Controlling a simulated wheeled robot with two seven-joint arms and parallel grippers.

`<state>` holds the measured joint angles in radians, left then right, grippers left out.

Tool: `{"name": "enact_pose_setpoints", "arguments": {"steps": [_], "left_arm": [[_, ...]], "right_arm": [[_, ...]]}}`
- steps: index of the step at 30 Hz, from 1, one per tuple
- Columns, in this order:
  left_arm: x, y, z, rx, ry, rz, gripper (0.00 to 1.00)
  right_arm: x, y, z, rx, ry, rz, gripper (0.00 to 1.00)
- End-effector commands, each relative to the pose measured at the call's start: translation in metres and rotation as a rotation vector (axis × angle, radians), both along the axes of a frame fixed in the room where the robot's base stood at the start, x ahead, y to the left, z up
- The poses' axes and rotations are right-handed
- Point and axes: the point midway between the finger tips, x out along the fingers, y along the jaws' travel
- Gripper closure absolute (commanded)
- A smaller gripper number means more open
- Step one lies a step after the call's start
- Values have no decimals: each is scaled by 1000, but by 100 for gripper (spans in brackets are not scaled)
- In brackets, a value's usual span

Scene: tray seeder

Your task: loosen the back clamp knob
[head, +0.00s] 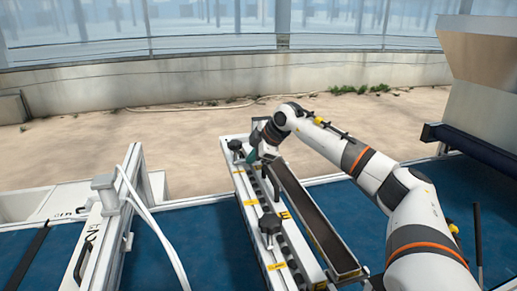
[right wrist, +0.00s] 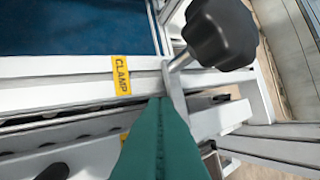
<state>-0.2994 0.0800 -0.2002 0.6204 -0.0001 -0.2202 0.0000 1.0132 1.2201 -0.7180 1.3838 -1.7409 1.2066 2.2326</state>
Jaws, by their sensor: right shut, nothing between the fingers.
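The back clamp knob (head: 235,145) is black and lobed and stands at the far end of the white rail frame. In the right wrist view the black knob (right wrist: 220,35) sits on a metal stem at the top right. My right gripper (head: 252,155), with green fingers, is just right of the back knob in the head view. In the right wrist view its fingers (right wrist: 160,105) are shut together and empty, with their tips below and left of the knob, beside the stem's base. I cannot tell whether they touch the stem. My left gripper is out of view.
A second black knob (head: 269,224) stands nearer on the same rail. A yellow CLAMP label (right wrist: 122,75) is on the white bar. A long dark trough (head: 310,220) runs right of the rail. A white frame with hoses (head: 130,185) stands left; the blue surface (head: 200,240) between is clear.

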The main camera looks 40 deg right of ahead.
Motion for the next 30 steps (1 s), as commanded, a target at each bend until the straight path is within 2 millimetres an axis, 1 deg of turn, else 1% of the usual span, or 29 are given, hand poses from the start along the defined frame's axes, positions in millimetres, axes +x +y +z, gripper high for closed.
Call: {"name": "enact_pose_setpoints", "arguments": {"steps": [4, 14, 30], "left_arm": [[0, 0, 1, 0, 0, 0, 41], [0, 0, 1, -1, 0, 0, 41], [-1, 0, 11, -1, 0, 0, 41]], "right_arm": [[3, 1, -4, 0, -1, 1, 100], [3, 1, -4, -1, 0, 3, 100], [2, 0, -3, 0, 0, 91, 100]]}}
